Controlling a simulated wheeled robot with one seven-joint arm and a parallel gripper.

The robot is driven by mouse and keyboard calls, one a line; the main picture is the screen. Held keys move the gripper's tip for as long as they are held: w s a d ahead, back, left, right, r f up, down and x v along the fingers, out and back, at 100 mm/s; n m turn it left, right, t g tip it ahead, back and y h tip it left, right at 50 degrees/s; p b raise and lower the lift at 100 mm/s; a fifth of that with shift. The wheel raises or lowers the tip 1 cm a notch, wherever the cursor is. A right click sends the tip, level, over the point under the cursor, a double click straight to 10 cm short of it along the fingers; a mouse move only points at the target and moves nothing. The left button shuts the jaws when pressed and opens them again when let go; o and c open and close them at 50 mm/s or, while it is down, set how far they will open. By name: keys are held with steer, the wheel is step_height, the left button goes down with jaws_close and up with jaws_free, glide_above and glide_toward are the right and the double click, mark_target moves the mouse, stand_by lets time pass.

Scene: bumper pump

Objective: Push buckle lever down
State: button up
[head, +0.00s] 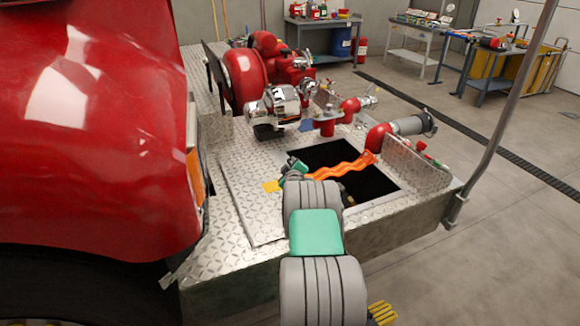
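My arm reaches up from the bottom of the head view to the diamond-plate bumper deck (245,205) of a red truck. The end of my arm, with my gripper (292,168), is near the left edge of a dark square opening in the deck. It is small and partly hidden by my own arm links, so its fingers cannot be made out. An orange wavy hose (340,168) runs across the opening from beside my gripper to a red pipe elbow (378,138). I cannot pick out the buckle lever; it may be hidden or too small.
A red and chrome pump (270,85) stands on the deck behind the opening. The red truck body (90,110) fills the left side. A grey pole (500,100) rises at the deck's right corner.

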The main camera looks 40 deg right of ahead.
steer(key=shift+c, duration=0.4)
steer(key=c, duration=0.6)
jaws_close()
steer(key=shift+a+f, duration=0.1)
steer(key=shift+f, duration=0.1)
